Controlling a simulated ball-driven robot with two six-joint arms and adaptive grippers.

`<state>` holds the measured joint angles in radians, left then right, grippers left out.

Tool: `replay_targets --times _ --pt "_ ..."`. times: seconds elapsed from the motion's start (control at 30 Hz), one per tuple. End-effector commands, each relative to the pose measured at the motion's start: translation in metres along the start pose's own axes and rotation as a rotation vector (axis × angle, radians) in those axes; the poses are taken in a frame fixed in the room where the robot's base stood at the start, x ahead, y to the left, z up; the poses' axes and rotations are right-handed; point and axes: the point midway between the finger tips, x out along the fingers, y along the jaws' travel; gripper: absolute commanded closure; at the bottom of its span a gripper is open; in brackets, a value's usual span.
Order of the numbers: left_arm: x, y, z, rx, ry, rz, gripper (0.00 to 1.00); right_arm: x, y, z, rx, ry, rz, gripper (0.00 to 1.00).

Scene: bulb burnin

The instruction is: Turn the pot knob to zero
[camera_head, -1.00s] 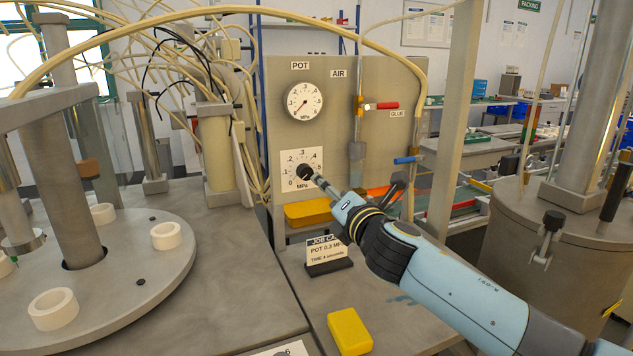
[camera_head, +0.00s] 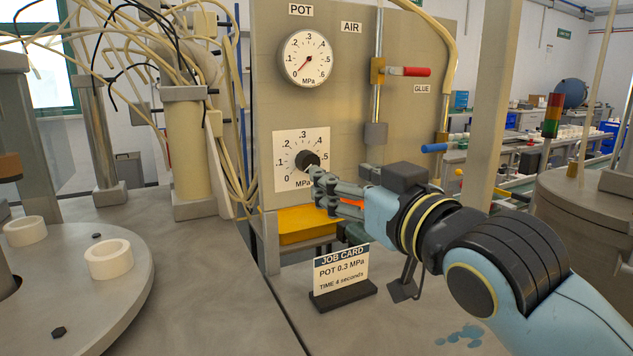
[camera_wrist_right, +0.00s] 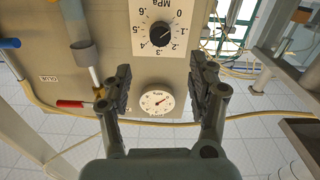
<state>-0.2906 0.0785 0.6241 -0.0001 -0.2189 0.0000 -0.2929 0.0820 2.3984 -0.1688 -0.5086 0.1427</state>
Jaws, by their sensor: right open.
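The pot knob (camera_head: 307,160) is black and round, on a white dial plate (camera_head: 285,180) marked 0 to .6 MPa, below the POT gauge. In the right wrist view the knob (camera_wrist_right: 160,34) shows upside down beyond the fingertips; I cannot read its setting surely. My right gripper (camera_head: 322,188) is open and empty, just in front of and below the knob, covering the dial's lower right. In the wrist view its fingers (camera_wrist_right: 162,80) are spread with a gap between them, apart from the knob. The POT gauge (camera_head: 306,58) has a red needle pointing low left near 0. My left gripper is not in view.
A job card (camera_head: 341,270) reads POT 0.3 MPa, TIME 4 seconds. A round table (camera_head: 75,310) with white rings is at left.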

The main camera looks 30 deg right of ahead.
Motion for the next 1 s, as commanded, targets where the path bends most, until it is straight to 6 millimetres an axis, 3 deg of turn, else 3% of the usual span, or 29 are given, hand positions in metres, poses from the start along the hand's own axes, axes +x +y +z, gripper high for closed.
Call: replay_targets --times 0.1,0.23,0.63,1.0 --pt "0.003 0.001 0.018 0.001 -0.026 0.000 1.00 0.003 -0.001 0.008 0.000 -0.009 0.001 0.41" --pt "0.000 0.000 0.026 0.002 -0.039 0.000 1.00 0.020 0.000 0.006 -0.002 -0.006 0.001 0.41" --pt "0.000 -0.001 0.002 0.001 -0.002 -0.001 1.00 0.093 0.000 0.008 -0.004 -0.008 0.001 0.41" --pt "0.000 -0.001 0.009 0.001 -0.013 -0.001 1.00 0.107 0.000 0.009 -0.005 -0.009 0.000 0.41"
